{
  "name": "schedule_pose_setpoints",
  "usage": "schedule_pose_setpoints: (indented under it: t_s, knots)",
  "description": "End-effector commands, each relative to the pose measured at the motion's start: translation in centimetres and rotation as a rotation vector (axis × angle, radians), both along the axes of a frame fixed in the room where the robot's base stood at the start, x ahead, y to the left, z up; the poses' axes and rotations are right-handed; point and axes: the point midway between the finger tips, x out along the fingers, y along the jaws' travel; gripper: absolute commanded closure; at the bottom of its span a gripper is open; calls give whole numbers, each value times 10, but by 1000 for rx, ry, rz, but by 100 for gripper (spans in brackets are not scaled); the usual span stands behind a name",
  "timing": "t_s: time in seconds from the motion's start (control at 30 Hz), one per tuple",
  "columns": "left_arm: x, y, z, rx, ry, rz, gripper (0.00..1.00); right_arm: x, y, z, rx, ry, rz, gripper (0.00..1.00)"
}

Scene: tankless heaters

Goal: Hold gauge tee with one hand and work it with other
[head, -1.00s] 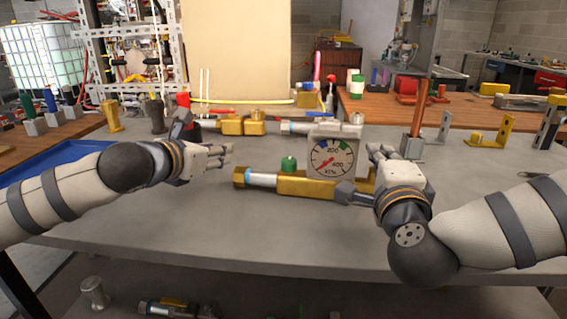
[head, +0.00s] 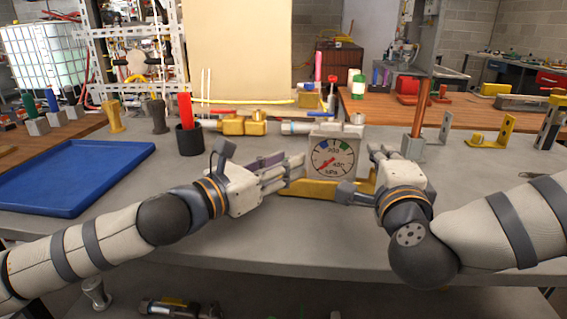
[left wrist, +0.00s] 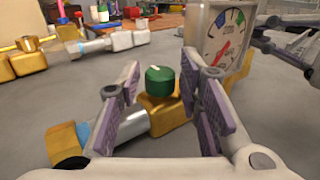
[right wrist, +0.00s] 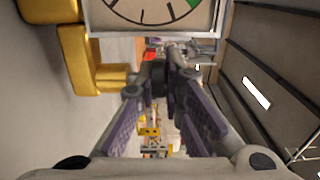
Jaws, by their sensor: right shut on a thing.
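The gauge tee (head: 300,188) lies on the grey bench, a brass body with a square white-faced gauge (head: 333,157) standing upright on it. In the left wrist view its green knob (left wrist: 160,80) sits on top of the brass body, with a silver pipe and brass nut (left wrist: 66,146) at the left end. My left gripper (head: 285,172) is open, its fingers on either side of the knob with gaps showing; in the head view it hides the knob. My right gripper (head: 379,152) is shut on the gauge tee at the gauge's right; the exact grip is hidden.
A blue tray (head: 75,178) lies on the left of the bench. A black cup with a red rod (head: 188,138), brass fittings (head: 240,126) and a copper rod on a stand (head: 413,146) stand behind. The bench front is clear.

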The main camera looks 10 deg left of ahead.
Motion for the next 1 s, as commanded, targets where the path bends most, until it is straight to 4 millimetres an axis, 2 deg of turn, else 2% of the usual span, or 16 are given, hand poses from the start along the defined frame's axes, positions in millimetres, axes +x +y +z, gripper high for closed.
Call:
schedule_pose_setpoints:
  t_s: [0.27, 0.3, 0.43, 0.47, 0.67, 1.0]
  knots:
    - [4, -3, 0, 1, 1, 0, 67, 0, 0, 0, 0, 0, -2, 100]
    - [4, -3, 0, 1, 1, 0, 69, 0, 0, 0, 0, 0, -2, 100]
    - [4, -3, 0, 1, 1, 0, 99, 0, 0, 0, 0, 0, -2, 100]
    - [4, -3, 0, 1, 1, 1, 100, 0, -1, 0, 0, 0, -2, 100]
    - [5, -3, -1, 6, 0, -36, 100, 0, -1, 0, 0, 0, -2, 100]
    - [9, -1, 0, 3, -2, -336, 100, 0, 0, 0, 1, 0, 1, 100]
